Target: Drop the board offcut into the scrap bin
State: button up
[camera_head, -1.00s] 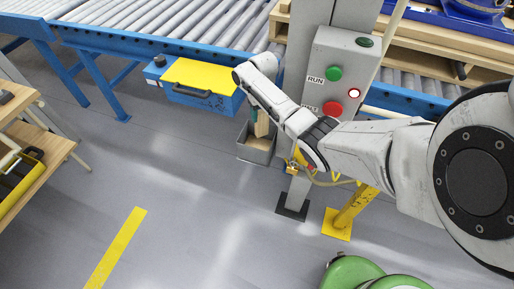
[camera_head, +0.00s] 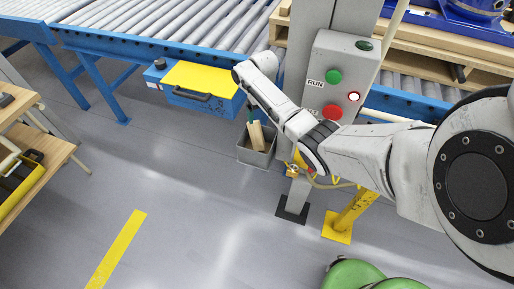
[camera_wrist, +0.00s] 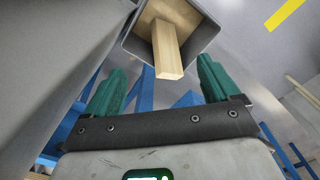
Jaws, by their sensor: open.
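The scrap bin (camera_head: 243,155) is a small grey open box on the floor beside the grey post. The board offcut (camera_head: 257,137) is a pale wooden piece standing tilted in the bin, its end above the rim. In the wrist view the offcut (camera_wrist: 168,52) sticks out of the bin mouth (camera_wrist: 205,42), with more pale wood behind it. My gripper (camera_wrist: 160,82) is open, its green fingers apart, with the offcut's end just beyond them. In the head view, my gripper is mostly hidden behind my wrist just above the bin.
A blue box with a yellow lid (camera_head: 203,78) stands behind the bin, near the roller conveyor (camera_head: 190,22). The post with a button box (camera_head: 338,80) and a yellow stand (camera_head: 345,210) are to the right. Floor to the front left is clear.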

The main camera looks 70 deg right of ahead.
notch_tip(320, 180, up, 9)
dwell(0.3)
jog(key=shift+r, duration=0.1)
dwell(0.4)
jog(key=a+f+n+t+y, duration=0.15)
jog(key=a+f, duration=0.25)
jog(key=a, duration=0.9)
jog(key=a+f+n, duration=0.2)
jog(key=a+f, duration=0.3)
jog(key=a, duration=0.9)
jog(key=s+a+r+n+h, duration=0.1)
jog(key=s+a, duration=0.3)
jog(key=s, duration=0.4)
jog(key=s+a+n, duration=0.2)
jog(key=s+a, duration=0.2)
jog(key=s, duration=0.5)
jog(key=shift+s+r+n+h, duration=0.2)
jog(key=shift+r+n+h, duration=0.15)
jog(key=shift+a+g, duration=0.1)
jog(key=shift+g, duration=0.15)
